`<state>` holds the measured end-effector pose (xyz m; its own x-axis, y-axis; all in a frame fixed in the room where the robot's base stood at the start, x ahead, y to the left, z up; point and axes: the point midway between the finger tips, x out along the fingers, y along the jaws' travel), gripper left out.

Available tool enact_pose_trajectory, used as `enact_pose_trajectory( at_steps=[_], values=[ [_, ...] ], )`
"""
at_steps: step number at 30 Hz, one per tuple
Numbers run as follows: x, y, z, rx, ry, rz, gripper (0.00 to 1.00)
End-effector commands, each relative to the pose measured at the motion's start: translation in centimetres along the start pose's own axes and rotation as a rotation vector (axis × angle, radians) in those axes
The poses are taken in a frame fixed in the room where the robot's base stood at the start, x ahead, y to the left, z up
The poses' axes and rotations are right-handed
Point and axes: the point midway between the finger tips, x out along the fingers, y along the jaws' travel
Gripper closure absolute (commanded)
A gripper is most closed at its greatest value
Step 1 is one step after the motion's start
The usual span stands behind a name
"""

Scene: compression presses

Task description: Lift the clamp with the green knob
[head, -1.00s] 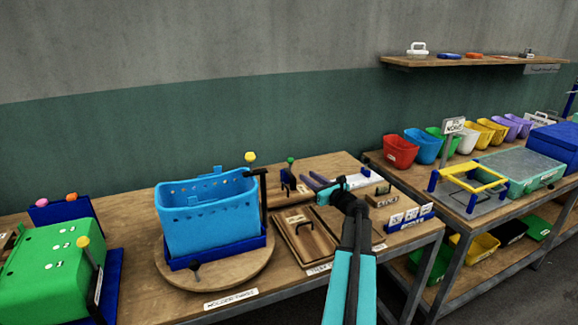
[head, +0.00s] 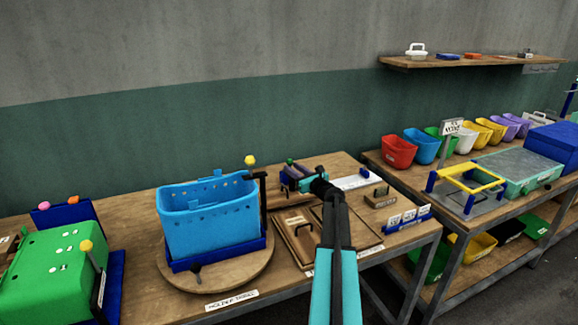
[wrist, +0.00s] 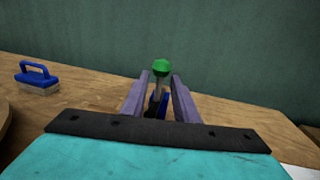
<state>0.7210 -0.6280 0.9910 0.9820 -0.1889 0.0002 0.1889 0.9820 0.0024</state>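The clamp's green knob (wrist: 160,67) stands upright at the middle of the wrist view, on a dark lever above a blue base. In the head view the green knob (head: 290,162) shows at the back of the middle table, its lower part largely hidden by my gripper. My gripper (wrist: 160,80) is open, with one purple finger on each side of the lever and the knob at about fingertip height. A gap shows between the fingers and the lever. In the head view my gripper (head: 294,171) reaches left toward the clamp.
A blue basket (head: 208,222) on a round wooden turntable stands left of my gripper. A wooden board with a handle (head: 297,236) lies in front. A blue-handled block (wrist: 38,75) sits to the left in the wrist view. The wall is behind.

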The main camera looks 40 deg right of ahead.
Motion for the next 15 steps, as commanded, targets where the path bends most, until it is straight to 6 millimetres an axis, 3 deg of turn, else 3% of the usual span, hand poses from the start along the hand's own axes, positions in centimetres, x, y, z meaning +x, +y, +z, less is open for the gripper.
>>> enact_pose_trajectory(
  at_steps=[6, 15],
  values=[
    [2.2, -0.1, 0.1, 0.001, 0.000, 0.000, 0.73],
    [3.2, 0.1, 0.0, 0.000, 0.000, 0.001, 0.73]
  ],
)
